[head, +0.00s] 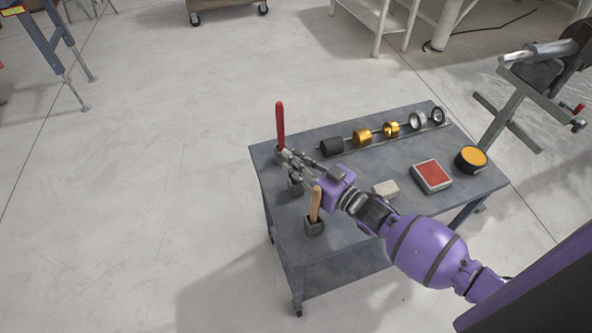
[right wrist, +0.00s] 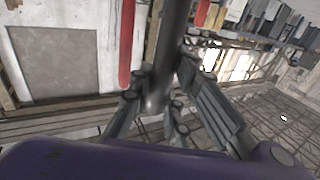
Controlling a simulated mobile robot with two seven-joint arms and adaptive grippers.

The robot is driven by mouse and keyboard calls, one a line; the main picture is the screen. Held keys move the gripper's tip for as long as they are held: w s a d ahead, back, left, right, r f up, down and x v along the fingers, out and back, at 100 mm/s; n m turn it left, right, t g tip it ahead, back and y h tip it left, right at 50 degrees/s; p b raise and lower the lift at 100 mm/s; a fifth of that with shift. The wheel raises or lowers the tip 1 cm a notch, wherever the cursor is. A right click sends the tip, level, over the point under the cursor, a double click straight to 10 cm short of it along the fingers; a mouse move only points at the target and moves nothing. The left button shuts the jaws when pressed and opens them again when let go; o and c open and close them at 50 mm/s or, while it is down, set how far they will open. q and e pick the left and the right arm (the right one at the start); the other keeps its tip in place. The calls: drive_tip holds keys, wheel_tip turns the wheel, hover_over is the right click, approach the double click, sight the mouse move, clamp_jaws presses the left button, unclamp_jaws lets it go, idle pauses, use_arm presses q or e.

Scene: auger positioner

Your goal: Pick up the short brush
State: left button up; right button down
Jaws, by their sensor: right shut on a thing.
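My right gripper (head: 287,158) is over the left part of the grey table. In the right wrist view its fingers (right wrist: 162,98) are shut around a dark grey round shaft (right wrist: 170,45). I cannot tell whether this shaft is the short brush's handle; the fingers hide its lower part. A red handle (head: 281,122) stands upright just beyond the fingers and also shows left of the shaft in the right wrist view (right wrist: 127,42). A shorter wooden handle (head: 315,204) stands in a dark holder (head: 314,228), nearer than the gripper. My left gripper is out of view.
The grey table (head: 352,239) also bears a row of dark, gold and silver rings (head: 391,130) along its back, a pale block (head: 385,188), a red-topped box (head: 432,176) and a yellow-topped round tin (head: 471,159). The floor left of the table is clear.

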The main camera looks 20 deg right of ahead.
drive_tip(key=shift+r, duration=0.65)
wheel_tip(320, 180, up, 17)
drive_tip(key=p, duration=0.1)
drive_tip(key=shift+f, duration=0.15)
drive_tip(key=shift+p, duration=0.3)
